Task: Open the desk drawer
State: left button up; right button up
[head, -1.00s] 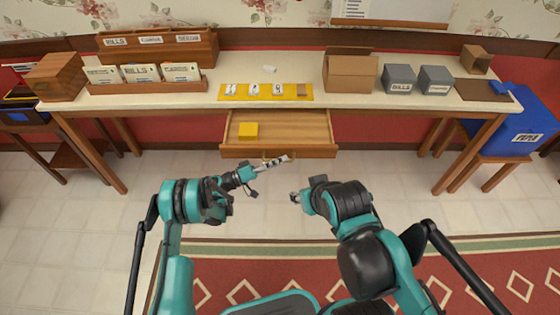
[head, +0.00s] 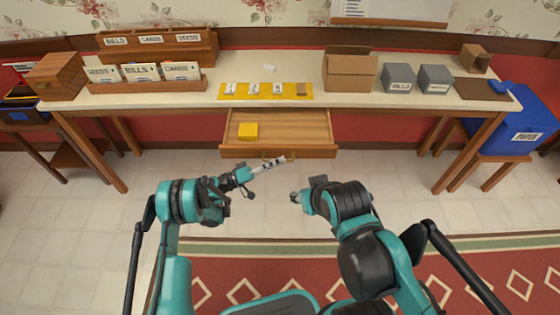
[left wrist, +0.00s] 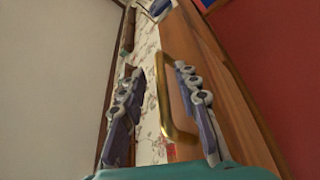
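The wooden desk drawer (head: 300,151) is pulled out under the middle of the desk (head: 205,97), with its inside showing. A yellow block (head: 247,130) lies in its left part. My left gripper (head: 280,160) is just in front of the drawer front. In the left wrist view, the brass handle (left wrist: 166,110) lies between the spread fingers of my left gripper (left wrist: 160,100), nearer the right finger, with a gap to the left one. My right gripper (head: 294,197) is low, apart from the drawer; its fingers are too small to read.
A yellow mat (head: 265,90) with several cards lies on the desk above the drawer. A cardboard box (head: 350,75), grey boxes and a card rack (head: 145,86) stand there too. A blue bin (head: 520,135) is at the right. The floor before the drawer is clear.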

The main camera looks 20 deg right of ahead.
pick_arm(q)
jog(key=r+v, duration=0.2)
jog(key=v, duration=0.9)
jog(key=shift+a+r, duration=0.15)
jog(key=shift+a, duration=0.5)
jog(key=shift+r, duration=0.1)
jog(key=w+r+n+t+y, duration=0.2)
jog(key=w+r+y, duration=0.15)
jog(key=r, duration=0.55)
jog(key=s+a+r+n+t+y, duration=0.1)
jog(key=s+a+r+n+y, duration=0.1)
jog(key=s+a+r+y, duration=0.35)
jog(key=s+a+r+n+t+y, duration=0.1)
jog(key=s+a+r+y, duration=0.1)
jog(key=s+a+y, duration=0.3)
jog(key=s+a+r+t+y, duration=0.2)
jog(key=s+a+y, duration=0.4)
jog(key=s+a, duration=0.6)
jog(key=s, duration=0.6)
jog(key=shift+a+n, duration=0.2)
jog(key=shift+n, duration=0.2)
